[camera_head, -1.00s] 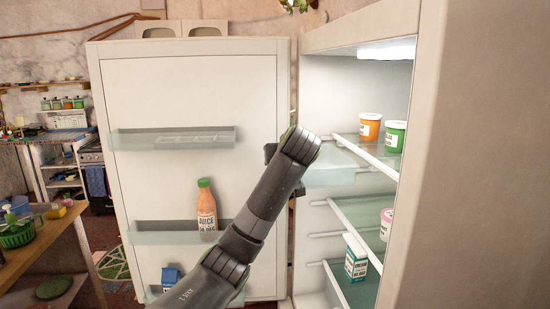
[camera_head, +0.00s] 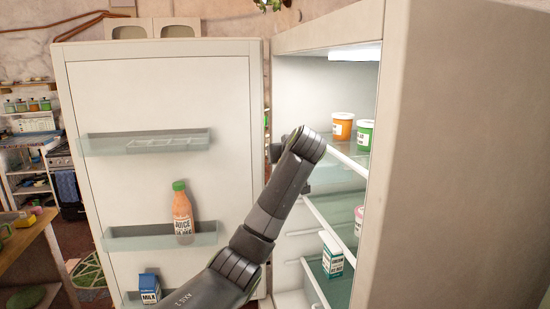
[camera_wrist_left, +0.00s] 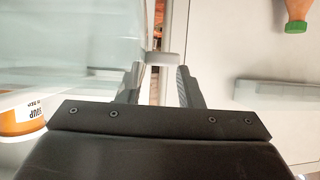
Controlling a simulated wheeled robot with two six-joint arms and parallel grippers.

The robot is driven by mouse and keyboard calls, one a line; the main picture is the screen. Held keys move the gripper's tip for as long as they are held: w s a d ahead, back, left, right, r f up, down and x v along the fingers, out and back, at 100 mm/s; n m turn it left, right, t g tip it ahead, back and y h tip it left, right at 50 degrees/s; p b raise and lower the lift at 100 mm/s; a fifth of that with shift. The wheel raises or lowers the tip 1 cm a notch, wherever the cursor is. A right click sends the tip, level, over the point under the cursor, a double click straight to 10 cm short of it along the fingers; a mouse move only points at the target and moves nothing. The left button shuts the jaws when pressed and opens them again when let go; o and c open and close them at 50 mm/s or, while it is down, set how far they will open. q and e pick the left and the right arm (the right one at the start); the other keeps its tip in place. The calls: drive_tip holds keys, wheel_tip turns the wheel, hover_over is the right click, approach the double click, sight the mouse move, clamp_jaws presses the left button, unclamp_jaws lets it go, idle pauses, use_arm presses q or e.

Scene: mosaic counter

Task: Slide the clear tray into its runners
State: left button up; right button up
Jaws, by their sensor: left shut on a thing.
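The clear tray (camera_head: 338,178) is a pale, see-through box in the open fridge, just under the top shelf. My arm hides its left part, and I cannot tell how it sits on its runners. In the head view, my own wrist hides most of this gripper. White rails (camera_head: 318,218) run along the fridge's inner wall lower down. My right gripper is in neither view.
The top shelf holds an orange tub (camera_head: 342,128) and a green tub (camera_head: 364,135). A carton (camera_head: 332,256) and a pink tub (camera_head: 358,218) stand lower. The open door (camera_head: 165,90) at left carries a juice bottle (camera_head: 183,215) and a milk carton (camera_head: 149,287).

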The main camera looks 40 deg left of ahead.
use_arm(q)
drive_tip(key=shift+w+d+r+p, duration=0.1)
drive_tip(key=shift+w+d+p, duration=0.45)
drive_tip(key=shift+w+d, duration=1.2)
drive_tip(key=shift+w, duration=0.25)
drive_tip(key=o, duration=1.2)
drive_tip(key=shift+c, duration=0.2)
